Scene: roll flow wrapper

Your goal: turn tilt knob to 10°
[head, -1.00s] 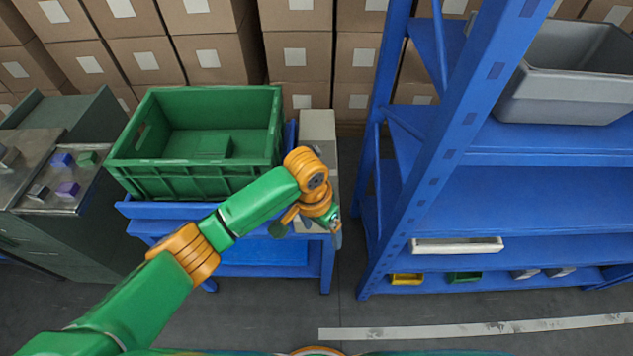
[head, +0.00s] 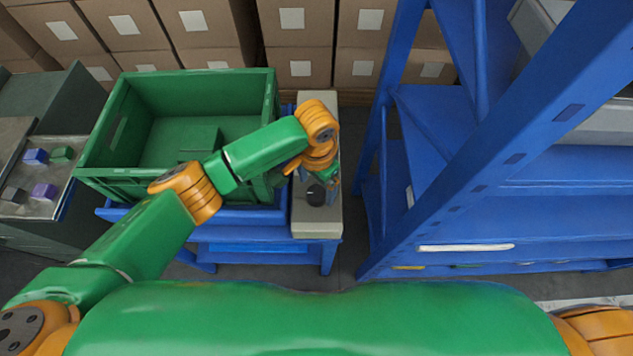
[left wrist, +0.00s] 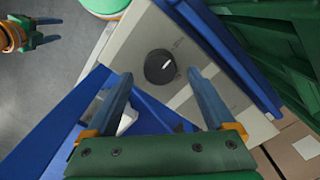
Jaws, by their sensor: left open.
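The tilt knob is a round black dial on a pale grey panel (head: 316,222). In the left wrist view the knob (left wrist: 159,66) shows a short white pointer line and faint marks on the panel around it. In the head view the knob (head: 316,195) is partly beside my wrist. My left gripper (head: 329,183) is above the panel near the knob. In the left wrist view its blue fingers (left wrist: 157,77) are open, one on each side of the knob, with nothing held; contact is not visible. My right gripper (left wrist: 48,30) shows at the upper left, open and empty.
A green crate (head: 180,185) stands left of the panel on a blue cart (head: 260,232). A blue shelf rack (head: 450,200) stands close on the right. A metal table (head: 45,205) with small coloured blocks is at far left. Cardboard boxes (head: 295,45) line the back.

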